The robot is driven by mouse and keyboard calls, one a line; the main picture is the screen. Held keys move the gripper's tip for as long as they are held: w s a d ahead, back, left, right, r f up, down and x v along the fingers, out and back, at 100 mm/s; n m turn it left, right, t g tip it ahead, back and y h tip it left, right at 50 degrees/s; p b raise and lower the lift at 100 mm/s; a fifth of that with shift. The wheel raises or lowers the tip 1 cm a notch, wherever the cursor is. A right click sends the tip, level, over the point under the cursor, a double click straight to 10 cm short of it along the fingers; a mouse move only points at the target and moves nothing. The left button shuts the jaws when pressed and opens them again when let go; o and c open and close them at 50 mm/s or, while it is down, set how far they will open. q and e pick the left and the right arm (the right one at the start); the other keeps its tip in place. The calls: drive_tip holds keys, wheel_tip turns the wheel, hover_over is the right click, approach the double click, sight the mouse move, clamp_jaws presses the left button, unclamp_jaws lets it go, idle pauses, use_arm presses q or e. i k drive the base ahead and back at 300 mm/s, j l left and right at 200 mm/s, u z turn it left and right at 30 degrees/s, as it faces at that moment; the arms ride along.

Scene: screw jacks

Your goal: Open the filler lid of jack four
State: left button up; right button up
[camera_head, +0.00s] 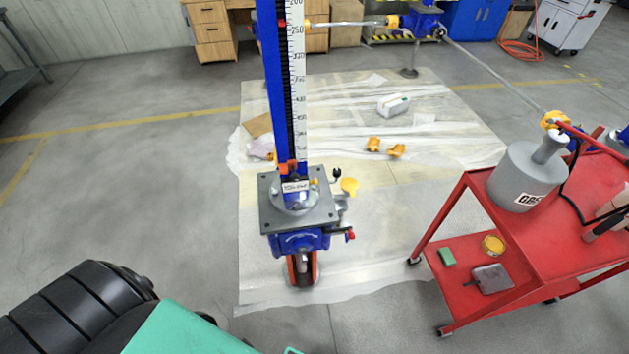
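A blue screw jack (292,241) stands upright in the middle of the view, with a grey square top plate (271,213). A tall blue mast with a numbered scale (298,100) rises behind or from the plate. A small white label (295,187) is on the jack, too small to read surely. A yellow part (349,186) and a red-tipped part (350,235) show at its right side. I cannot tell which part is the filler lid, or whether it is open. Neither of my grippers is in view.
A red cart (455,215) at the right carries a grey can (523,178), a yellow tin (493,245) and a green block (446,257). Plastic sheeting (380,262) covers the floor around the jack. Another blue jack (420,22) stands at the back. The floor at left is clear.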

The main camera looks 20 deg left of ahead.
sight(349, 183)
drive_tip(key=u, duration=0.4)
drive_tip(key=l+z, duration=0.15)
drive_tip(key=l, duration=0.35)
drive_tip(key=i+l+z, duration=0.15)
drive_tip(key=l, duration=0.3)
drive_tip(key=l+z, duration=0.15)
drive_tip(key=l, duration=0.35)
